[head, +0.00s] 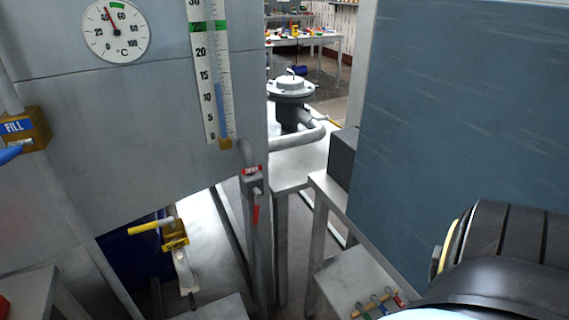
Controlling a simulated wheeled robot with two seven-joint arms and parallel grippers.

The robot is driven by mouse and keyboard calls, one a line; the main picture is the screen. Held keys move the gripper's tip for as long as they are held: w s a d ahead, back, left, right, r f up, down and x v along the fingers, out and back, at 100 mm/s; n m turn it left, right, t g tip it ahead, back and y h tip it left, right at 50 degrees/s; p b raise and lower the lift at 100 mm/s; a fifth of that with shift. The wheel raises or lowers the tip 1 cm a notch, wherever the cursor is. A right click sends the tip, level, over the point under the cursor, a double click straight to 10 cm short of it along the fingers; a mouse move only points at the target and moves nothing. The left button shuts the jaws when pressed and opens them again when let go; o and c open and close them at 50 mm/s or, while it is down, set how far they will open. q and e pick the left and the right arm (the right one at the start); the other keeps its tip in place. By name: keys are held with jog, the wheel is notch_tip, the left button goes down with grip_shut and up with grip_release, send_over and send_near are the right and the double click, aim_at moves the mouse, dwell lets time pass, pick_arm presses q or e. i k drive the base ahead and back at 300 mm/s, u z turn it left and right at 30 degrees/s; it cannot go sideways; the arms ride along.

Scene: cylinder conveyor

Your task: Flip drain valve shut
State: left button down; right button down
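A valve with a yellow handle (152,227) sits low under the sloping bottom of the grey tank (120,150), at the lower left of the head view. I take it to be the drain valve, though I can read no label on it. Its yellow handle sticks out to the left, roughly level. Its brass-coloured body (176,236) stands above a pale spout (185,272) that points down. Neither of my grippers shows in the head view. Nothing is seen touching the yellow handle.
A FILL box (38,128) with a blue handle is at the left edge. A red-handled valve (256,205) is on an upright pipe. A dial (116,30) and a level scale (211,85) are on the tank. A large blue-grey panel (460,110) blocks the right.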

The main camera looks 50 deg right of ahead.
aim_at(257, 193)
jog(key=u, duration=0.05)
jog(key=k, duration=0.3)
jog(key=z, duration=0.85)
